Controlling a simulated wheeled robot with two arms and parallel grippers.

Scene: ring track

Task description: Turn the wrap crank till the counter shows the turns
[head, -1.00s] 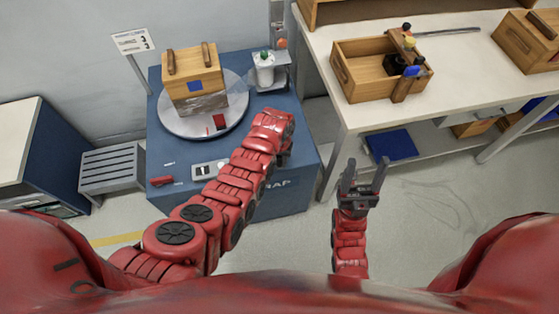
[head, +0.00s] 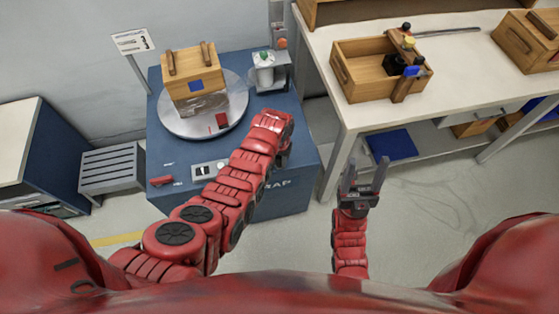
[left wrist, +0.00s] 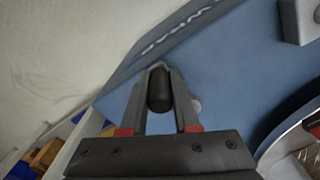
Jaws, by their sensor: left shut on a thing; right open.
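The blue wrap machine (head: 240,190) carries a grey turntable (head: 178,122) with a wooden box (head: 193,78) on it, its lower part in clear film. My left arm reaches over the machine's front right. Its fingertips are hidden in the head view. In the left wrist view my left gripper (left wrist: 163,75) is shut on a dark, rounded crank knob (left wrist: 160,92), one finger on each side. The rest of the crank is hidden. My right gripper (head: 364,176) is open and empty, right of the machine. A pale panel (head: 208,169) sits on the machine top; its reading is too small to tell.
A small sign (head: 132,41) stands behind the machine. A white roll (head: 263,68) is at its back right. A white workbench (head: 465,75) with an open wooden crate (head: 350,80) stands right. A slatted grey stand (head: 110,168) is left. Floor around my right gripper is clear.

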